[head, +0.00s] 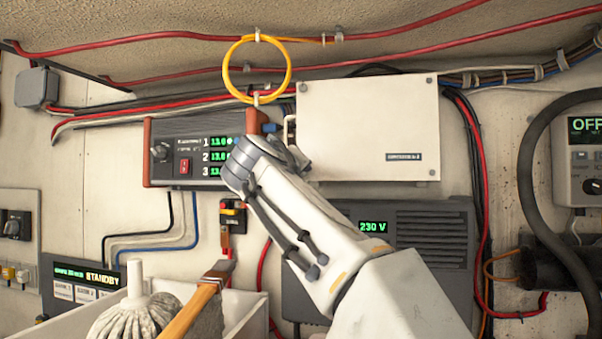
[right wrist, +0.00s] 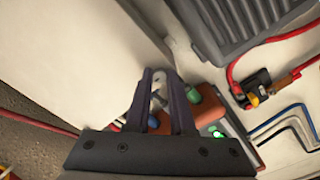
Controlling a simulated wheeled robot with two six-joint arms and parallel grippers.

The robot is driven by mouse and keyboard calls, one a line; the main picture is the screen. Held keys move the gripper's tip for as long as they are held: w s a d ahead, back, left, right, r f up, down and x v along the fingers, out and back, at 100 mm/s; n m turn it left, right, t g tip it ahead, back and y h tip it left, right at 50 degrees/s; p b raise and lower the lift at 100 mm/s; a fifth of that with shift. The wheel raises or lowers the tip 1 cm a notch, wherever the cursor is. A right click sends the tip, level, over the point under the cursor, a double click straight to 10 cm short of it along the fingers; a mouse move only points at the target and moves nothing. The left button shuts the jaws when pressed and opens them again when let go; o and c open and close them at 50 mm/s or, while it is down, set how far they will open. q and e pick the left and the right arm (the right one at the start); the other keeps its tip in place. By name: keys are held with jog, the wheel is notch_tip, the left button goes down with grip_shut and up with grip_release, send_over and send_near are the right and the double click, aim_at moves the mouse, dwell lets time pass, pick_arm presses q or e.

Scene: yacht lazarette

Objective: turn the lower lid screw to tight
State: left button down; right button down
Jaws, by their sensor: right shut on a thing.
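The white box with its closed lid (head: 365,125) is on the wall in the middle of the head view. Corner screws show on the lid; its lower left corner is partly behind my right gripper (head: 288,155). In the right wrist view the two dark fingers of my right gripper (right wrist: 162,90) are closed around a small pale piece, the lower lid screw (right wrist: 160,82), beside the box's edge. In the head view my gripper hides this screw, and its turn position cannot be read. My left gripper is not in view.
A black panel with green digits (head: 185,150) is just left of the box. Blue (right wrist: 153,123) and green (right wrist: 193,95) parts are close to the fingers. A grey 230 V unit (head: 430,225) is below. A yellow cable loop (head: 231,68) hangs above.

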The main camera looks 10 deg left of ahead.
jog(key=c, duration=0.8)
grip_release()
jog(key=shift+o, duration=0.2)
pick_arm(q)
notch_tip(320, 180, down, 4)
jog(key=b, duration=0.4)
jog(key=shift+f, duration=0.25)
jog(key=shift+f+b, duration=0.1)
jog(key=shift+b, duration=0.25)
pick_arm(e)
jog(key=s, duration=1)
jog(key=shift+s, duration=0.25)
jog(key=shift+d, duration=0.1)
